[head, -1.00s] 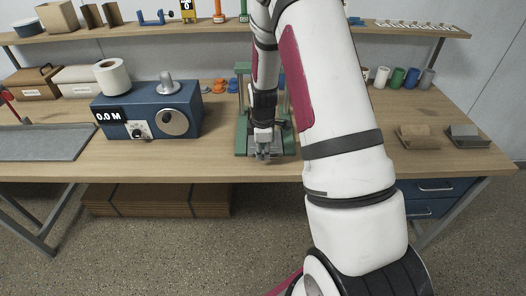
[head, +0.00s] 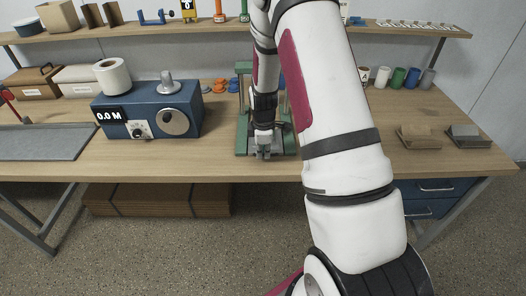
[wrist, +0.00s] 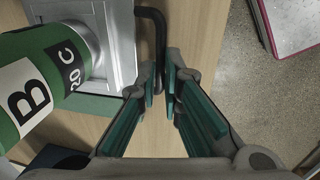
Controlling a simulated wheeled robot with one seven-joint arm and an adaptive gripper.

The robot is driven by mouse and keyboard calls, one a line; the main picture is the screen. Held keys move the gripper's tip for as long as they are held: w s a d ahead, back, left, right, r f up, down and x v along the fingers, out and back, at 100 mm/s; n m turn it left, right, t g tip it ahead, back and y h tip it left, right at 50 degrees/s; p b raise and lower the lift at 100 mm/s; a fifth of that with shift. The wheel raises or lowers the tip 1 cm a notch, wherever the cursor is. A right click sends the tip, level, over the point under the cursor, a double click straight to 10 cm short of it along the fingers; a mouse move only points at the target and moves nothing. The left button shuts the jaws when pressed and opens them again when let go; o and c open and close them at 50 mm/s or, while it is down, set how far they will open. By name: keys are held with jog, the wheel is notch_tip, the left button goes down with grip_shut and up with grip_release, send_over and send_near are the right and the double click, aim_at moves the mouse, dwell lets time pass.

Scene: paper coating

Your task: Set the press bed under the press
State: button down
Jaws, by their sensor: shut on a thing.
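The green press (head: 242,105) stands on the workbench in the head view, mostly hidden behind my arm. In the wrist view the press bed (wrist: 121,45) is a grey metal plate with a raised rim and a dark bent handle (wrist: 152,28). A green cylinder (wrist: 45,75) with black and white lettering reaches over the bed, at the left of that view. My gripper (wrist: 168,88) is shut on the bed's handle; it also shows in the head view (head: 263,154) at the front of the press. How far the bed sits in is hard to tell.
A blue device (head: 150,112) reading "0.0 M" stands left of the press. Two small blocks on holders (head: 464,136) lie at the right of the bench (head: 340,163). Several cups stand behind my arm. The bench front edge is close to my gripper.

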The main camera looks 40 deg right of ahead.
jog(key=w+d+b, duration=0.2)
jog(key=w+d, duration=0.1)
jog(key=w, duration=0.1)
jog(key=w+d+b, duration=0.2)
jog(key=w+b, duration=0.1)
jog(key=w, duration=0.1)
jog(key=w+d+b, duration=0.3)
jog(key=w, duration=0.2)
jog(key=shift+d+f, duration=0.15)
jog(key=shift+d, duration=0.2)
jog(key=shift+w+d+r+b, duration=0.2)
jog(key=shift+w+d+b, duration=0.15)
jog(key=shift+w+b, duration=0.15)
jog(key=shift+w, duration=0.1)
jog(key=c, duration=1.7)
grip_release()
jog(key=shift+d, duration=0.1)
jog(key=r, duration=0.4)
jog(key=s+r, duration=0.1)
jog(key=r, duration=0.2)
jog(key=s+a+r, duration=0.1)
jog(key=r, duration=0.3)
jog(key=shift+a+r, duration=0.1)
jog(key=shift+r, duration=0.25)
